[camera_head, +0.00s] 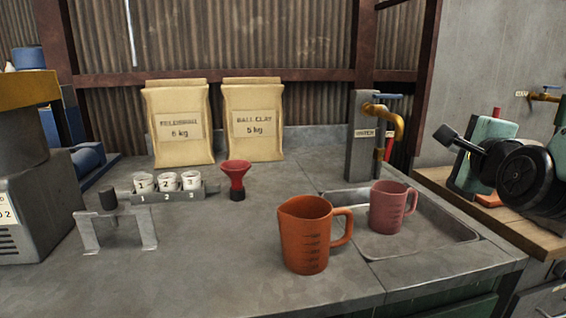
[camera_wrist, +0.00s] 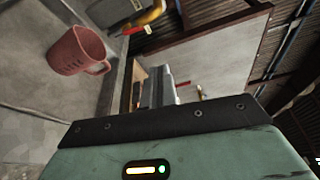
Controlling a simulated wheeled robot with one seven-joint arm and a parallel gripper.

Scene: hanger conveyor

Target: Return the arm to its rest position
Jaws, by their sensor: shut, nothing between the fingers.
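My gripper (camera_wrist: 155,82) shows in the wrist view as grey fingers beyond a dark plate and a green housing with a small lit indicator. It is shut and holds nothing. The fingers point away from the camera, with the wooden side bench and a wall behind them. A pinkish-red measuring cup (camera_wrist: 77,51) lies to the left of the fingers and apart from them. In the head view I cannot clearly make out the gripper.
An orange jug (camera_head: 306,236) stands on the counter (camera_head: 200,285). The pinkish-red cup (camera_head: 388,208) stands in the sink (camera_head: 440,234) below a brass tap (camera_head: 388,118). A red funnel (camera_head: 237,178), numbered pots (camera_head: 167,183), a metal stand (camera_head: 118,232) and two bags (camera_head: 254,120) are further left.

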